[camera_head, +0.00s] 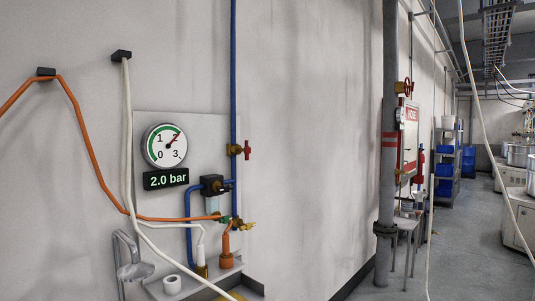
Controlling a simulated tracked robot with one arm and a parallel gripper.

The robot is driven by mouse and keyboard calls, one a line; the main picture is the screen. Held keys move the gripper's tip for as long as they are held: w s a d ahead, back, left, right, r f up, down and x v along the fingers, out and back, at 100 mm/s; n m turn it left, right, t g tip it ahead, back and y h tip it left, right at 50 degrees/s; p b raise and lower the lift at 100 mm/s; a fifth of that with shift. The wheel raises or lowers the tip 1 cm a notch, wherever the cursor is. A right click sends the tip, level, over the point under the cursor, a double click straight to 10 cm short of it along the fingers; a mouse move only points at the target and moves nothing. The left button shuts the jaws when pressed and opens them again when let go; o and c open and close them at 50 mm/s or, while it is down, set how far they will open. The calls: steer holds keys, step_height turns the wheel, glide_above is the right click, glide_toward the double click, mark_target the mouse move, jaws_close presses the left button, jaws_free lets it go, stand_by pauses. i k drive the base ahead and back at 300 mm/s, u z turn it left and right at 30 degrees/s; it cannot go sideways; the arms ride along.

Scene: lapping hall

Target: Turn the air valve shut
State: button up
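Lower down, a small yellow-handled valve (245,226) sits by the hose fittings. A round gauge (164,146) has its needle toward 2, and the display (166,179) below it reads 2.0 bar. I cannot tell from the frame which valve is the air valve. My gripper is not in view.
An orange hose (88,150) and white hoses (128,130) hang in front of the wall panel. A small shelf (190,284) juts out below. A grey pipe (389,200) with a red handwheel (404,87) nearby stands right. The floor (470,250) beyond looks open.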

mark_target(246, 149)
steer(key=u, duration=0.25)
steer(key=i, duration=0.7)
steer(key=z, duration=0.65)
steer(key=i, duration=0.7)
steer(key=z, duration=0.45)
steer(key=i, duration=1.6)
steer(key=u, duration=0.8)
